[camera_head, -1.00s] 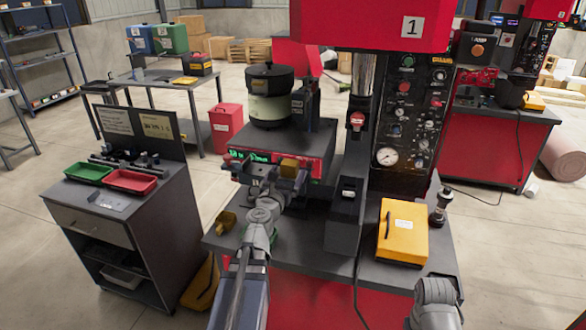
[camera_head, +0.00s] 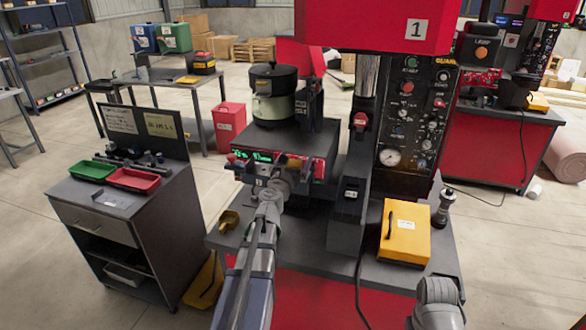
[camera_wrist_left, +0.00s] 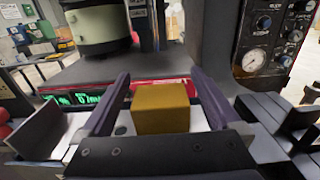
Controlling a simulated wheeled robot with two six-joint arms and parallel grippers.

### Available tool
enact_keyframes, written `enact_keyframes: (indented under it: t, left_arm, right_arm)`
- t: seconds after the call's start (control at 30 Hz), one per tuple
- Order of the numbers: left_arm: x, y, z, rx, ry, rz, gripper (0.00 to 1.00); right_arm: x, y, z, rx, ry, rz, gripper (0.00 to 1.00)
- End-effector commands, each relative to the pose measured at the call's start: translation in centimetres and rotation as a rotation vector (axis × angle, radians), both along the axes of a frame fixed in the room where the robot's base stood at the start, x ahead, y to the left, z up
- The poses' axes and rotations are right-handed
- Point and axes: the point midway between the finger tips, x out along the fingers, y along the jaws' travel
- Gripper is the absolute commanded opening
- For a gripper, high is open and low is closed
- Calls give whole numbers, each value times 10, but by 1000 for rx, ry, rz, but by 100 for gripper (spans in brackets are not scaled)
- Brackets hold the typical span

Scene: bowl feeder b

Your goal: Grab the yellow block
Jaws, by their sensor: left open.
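The yellow block (camera_wrist_left: 160,108) shows in the left wrist view between the two dark fingers of my left gripper (camera_wrist_left: 165,98), in front of the feeder's green display. My left gripper is open, with one finger on each side of the block; I cannot tell whether either touches it. In the head view my left gripper (camera_head: 280,172) is at the front of the bowl feeder's base (camera_head: 300,143), and the block (camera_head: 294,162) is mostly hidden by it. My right gripper is not in view; only a grey part of that arm shows at the bottom right.
A side cart holds red (camera_head: 133,180) and green trays.

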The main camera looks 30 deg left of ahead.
Motion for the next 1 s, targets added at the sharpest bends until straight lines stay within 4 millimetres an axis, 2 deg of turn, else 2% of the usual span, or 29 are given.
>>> enact_keyframes:
  t: [0.03,0.27,1.0]
  left_arm:
    - [6,1,0,0,0,-1,98]
    - [5,1,0,0,0,0,96]
    - [5,1,0,0,0,0,13]
  right_arm:
    - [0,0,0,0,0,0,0]
    - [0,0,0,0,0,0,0]
    - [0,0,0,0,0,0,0]
